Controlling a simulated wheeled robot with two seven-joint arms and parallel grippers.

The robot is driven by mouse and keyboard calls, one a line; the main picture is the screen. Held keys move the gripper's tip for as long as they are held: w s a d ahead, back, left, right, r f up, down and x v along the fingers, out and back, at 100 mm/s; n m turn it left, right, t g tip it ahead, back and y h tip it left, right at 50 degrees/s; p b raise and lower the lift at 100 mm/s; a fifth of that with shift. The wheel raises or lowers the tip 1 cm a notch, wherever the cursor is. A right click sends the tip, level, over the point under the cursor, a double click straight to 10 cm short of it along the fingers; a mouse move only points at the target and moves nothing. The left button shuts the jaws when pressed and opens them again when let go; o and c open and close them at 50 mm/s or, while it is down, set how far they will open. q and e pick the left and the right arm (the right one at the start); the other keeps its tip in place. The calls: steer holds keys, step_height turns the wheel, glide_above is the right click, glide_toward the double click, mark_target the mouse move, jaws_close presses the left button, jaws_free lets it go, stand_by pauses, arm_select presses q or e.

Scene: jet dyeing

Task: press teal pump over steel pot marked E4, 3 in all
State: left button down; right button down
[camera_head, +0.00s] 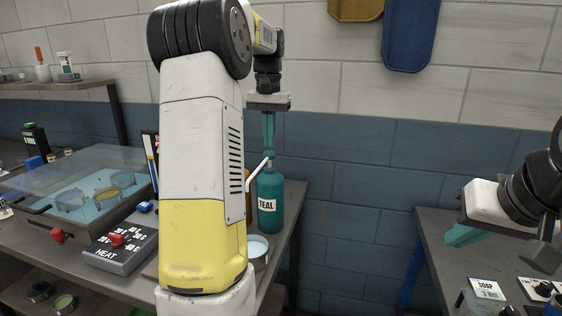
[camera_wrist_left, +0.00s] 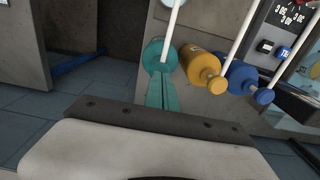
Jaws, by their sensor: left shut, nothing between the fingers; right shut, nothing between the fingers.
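The teal pump bottle (camera_head: 270,205), labelled TEAL, stands upright near the right end of the left bench, its white spout pointing left. My left gripper (camera_head: 268,142) is shut and empty, fingers pointing down just above the pump head; I cannot tell whether they touch. In the left wrist view the shut fingers (camera_wrist_left: 162,82) lie over the teal bottle (camera_wrist_left: 152,52). A steel pot (camera_head: 259,250) with pale contents sits in front of the bottle, partly hidden by my left arm; no E4 mark is readable. My right gripper (camera_head: 463,236) is shut and empty at the right.
An orange pump bottle (camera_wrist_left: 198,65) and a blue one (camera_wrist_left: 238,75) stand beside the teal one in the left wrist view. A HEAT control box (camera_head: 120,250) and a glass-lidded bath (camera_head: 85,190) are on the left bench. A right bench holds a SOAP box (camera_head: 486,289).

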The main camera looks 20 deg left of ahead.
mark_target(269, 152)
arm_select(q)
steer(key=shift+f, duration=0.1)
stand_by(0.6)
steer(key=shift+f, duration=1.55)
steer(key=shift+r, duration=1.6)
steer(key=shift+f, duration=0.1)
steer(key=shift+f, duration=1.5)
steer(key=shift+r, duration=1.6)
steer(key=shift+f, duration=0.15)
